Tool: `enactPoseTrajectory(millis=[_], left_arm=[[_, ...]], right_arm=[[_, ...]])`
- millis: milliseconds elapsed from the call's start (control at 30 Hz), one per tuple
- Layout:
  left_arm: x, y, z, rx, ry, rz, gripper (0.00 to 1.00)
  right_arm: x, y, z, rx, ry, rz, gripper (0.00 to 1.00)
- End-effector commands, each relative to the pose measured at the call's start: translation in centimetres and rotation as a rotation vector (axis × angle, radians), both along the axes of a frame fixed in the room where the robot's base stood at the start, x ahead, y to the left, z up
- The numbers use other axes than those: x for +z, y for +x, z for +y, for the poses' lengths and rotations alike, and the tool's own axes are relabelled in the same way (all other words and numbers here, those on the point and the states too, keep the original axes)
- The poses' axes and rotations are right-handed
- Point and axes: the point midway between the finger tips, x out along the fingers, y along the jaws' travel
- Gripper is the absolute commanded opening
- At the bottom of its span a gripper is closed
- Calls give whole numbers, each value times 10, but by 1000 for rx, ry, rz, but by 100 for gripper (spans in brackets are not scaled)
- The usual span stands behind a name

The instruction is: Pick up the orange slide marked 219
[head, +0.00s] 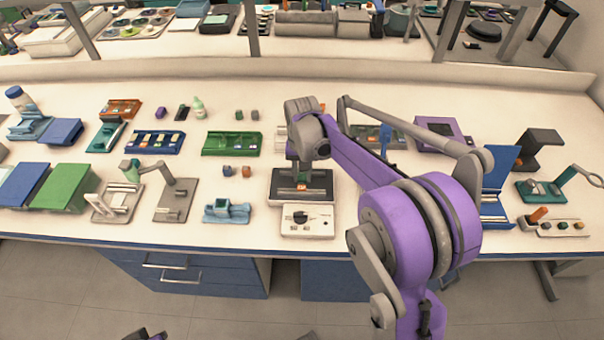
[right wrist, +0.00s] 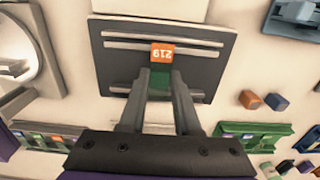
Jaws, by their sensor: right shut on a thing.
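The orange slide marked 219 (right wrist: 162,54) shows in the right wrist view with its number upside down. Its green part lies between the fingertips of my right gripper (right wrist: 158,80), which is shut on it. The slide is over a dark plate with light rails (right wrist: 205,60); I cannot tell whether it still touches the plate. In the head view the slide is a small orange spot (head: 301,187) on the dark stage (head: 284,184), with my right gripper (head: 301,178) right above it. My left gripper does not show clearly.
A white box with a black knob (head: 307,221) stands in front of the stage. A green rack (head: 225,151) and a blue slide rack (head: 140,148) are to the left. Two small cubes (head: 247,171) lie left of the stage. A blue holder (head: 227,214) stands at front left.

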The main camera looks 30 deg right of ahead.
Motion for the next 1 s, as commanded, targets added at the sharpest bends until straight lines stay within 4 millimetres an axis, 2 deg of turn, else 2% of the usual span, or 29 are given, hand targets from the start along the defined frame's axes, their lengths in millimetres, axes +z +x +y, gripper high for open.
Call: enactPoseTrajectory(millis=[600,1000], left_arm=[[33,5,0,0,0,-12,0],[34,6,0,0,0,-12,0]], right_arm=[[47,0,0,0,-1,-1,11],[49,0,0,0,0,0,11]])
